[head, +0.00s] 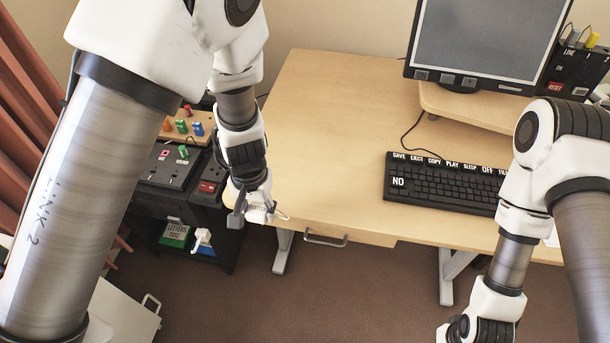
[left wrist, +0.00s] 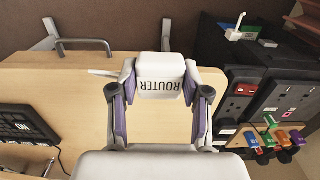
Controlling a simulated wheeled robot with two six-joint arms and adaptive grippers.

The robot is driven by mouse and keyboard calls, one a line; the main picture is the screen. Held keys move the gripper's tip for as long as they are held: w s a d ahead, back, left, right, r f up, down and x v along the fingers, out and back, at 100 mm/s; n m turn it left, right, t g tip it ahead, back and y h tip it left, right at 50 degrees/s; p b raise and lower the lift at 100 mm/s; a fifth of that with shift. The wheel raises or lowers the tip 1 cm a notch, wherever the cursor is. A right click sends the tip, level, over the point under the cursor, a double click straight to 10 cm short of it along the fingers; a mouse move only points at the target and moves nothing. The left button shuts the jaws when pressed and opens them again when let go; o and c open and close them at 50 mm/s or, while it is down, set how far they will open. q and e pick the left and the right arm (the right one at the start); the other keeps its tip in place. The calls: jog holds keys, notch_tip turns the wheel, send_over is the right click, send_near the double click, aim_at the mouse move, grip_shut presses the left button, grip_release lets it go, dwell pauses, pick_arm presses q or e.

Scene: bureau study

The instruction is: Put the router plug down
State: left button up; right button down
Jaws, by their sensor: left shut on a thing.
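The router plug (left wrist: 160,72) is a white block marked ROUTER, with a pale prong or cord stub to its left in the left wrist view. My left gripper (left wrist: 160,84) is shut on it, with a purple-lined finger on each side. In the head view the left gripper (head: 250,212) holds the white plug (head: 262,208) at the desk's front left edge. I cannot tell whether the plug touches the desk. My right arm comes in at the lower right of the head view; its fingertips are out of frame.
The wooden desk (head: 330,120) is mostly clear, with a keyboard (head: 440,182) and a monitor (head: 485,40) to the right. Left of it, a dark cabinet carries a socket panel (head: 165,165) and a rack of coloured plugs (head: 183,130). Another white plug (head: 202,238) sits lower down.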

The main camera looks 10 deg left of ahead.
pick_arm(q)
jog(key=shift+s+r, duration=0.1)
jog(key=shift+r, duration=0.65)
jog(key=w+p, duration=0.1)
jog(key=w, duration=0.4)
jog(key=w+f+p, duration=0.1)
jog(key=w, duration=1)
jog(key=shift+w+a+f+p, duration=0.15)
jog(key=shift+w+f+p, duration=0.1)
jog(key=shift+p, duration=0.15)
notch_tip(320, 180, down, 3)
jog(key=shift+f+p, duration=0.1)
jog(key=shift+p, duration=0.25)
jog(key=shift+f, duration=0.2)
jog(key=o, duration=1.1)
